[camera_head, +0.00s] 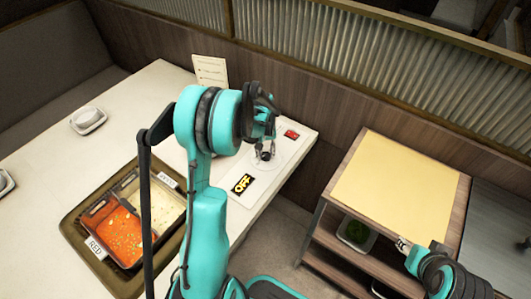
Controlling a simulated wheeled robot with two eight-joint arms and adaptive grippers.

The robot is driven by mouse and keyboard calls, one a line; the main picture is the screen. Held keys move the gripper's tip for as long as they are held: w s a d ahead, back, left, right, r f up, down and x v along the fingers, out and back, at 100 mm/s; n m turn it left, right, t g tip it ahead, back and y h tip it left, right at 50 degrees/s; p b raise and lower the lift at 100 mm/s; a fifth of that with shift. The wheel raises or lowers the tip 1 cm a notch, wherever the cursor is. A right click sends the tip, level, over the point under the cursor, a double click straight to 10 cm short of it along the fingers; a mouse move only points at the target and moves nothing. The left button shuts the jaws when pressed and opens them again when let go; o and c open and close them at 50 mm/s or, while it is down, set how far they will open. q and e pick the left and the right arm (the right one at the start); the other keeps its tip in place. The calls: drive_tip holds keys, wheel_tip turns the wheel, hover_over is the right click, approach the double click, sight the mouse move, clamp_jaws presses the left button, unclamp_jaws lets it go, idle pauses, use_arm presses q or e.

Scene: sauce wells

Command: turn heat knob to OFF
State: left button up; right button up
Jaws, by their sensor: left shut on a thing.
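My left gripper (266,148) reaches down at the right end of the pale table and is shut on the small dark heat knob (266,156). The knob sits in a pale round dial, and the fingers hide most of it, so its pointing direction cannot be told. A black label with yellow OFF lettering (243,184) lies on the near left side of the dial. A small red marker (291,134) lies on the far right side. My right gripper (403,244) is low at the right, by the shelf unit; its fingers are too small to read.
A brown tray (71,224) with a red sauce well (123,235) and a pale sauce well (162,208) stands left of my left arm. A menu card (211,72) stands at the back. A small white dish (88,119) is far left. A wooden shelf unit (395,190) stands at right.

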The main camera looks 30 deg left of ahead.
sight(264, 155)
use_arm(q)
drive_tip(key=shift+n, duration=0.5)
drive_tip(key=o, duration=1.2)
drive_tip(key=shift+c, duration=0.2)
wheel_tip(264, 155, up, 12)
drive_tip(key=shift+s+a, duration=0.2)
drive_tip(key=shift+a, duration=0.05)
